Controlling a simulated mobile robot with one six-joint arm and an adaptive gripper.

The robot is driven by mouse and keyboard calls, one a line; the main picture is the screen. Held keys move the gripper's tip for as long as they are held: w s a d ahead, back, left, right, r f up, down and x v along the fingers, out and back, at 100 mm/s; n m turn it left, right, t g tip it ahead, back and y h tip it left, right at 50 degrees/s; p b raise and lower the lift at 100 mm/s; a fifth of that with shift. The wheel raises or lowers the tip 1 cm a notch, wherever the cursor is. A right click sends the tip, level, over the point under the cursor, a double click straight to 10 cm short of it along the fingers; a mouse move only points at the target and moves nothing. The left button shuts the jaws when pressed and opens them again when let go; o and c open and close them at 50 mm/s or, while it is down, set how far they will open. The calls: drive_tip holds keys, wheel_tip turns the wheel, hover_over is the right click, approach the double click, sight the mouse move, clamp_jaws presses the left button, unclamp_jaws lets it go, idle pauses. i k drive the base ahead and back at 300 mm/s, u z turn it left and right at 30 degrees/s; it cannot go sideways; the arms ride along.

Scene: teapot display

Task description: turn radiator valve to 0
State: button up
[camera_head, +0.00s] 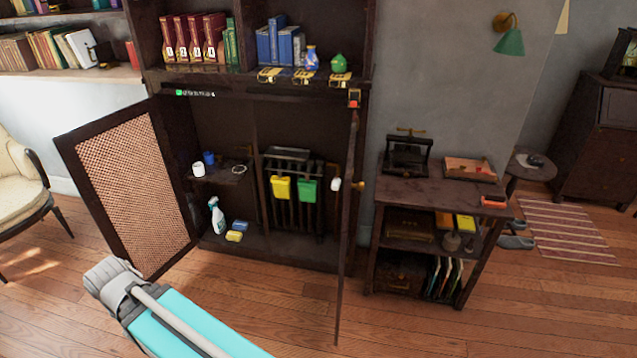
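A dark radiator (311,217) stands inside the right half of the open lower cabinet. A small white rounded piece (336,184) shows at the radiator's right side, just left of the open right door; it looks like the radiator valve. Its markings are too small to read. A yellow container (281,188) and a green container (307,190) hang on the radiator's front. My teal and grey arm reaches in at the bottom left, well apart from the radiator. My gripper does not show.
The cabinet's left door (130,190) with woven panel and its right door (347,230) both stand open. A spray bottle (216,215) and sponges (236,236) sit on the cabinet's left floor. A side table (425,178) stands to the right. The wooden floor in front is clear.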

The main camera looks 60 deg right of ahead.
sight(336, 182)
drive_tip(key=u, duration=0.05)
drive_tip(key=i, duration=0.85)
drive_tip(key=z, duration=1.9)
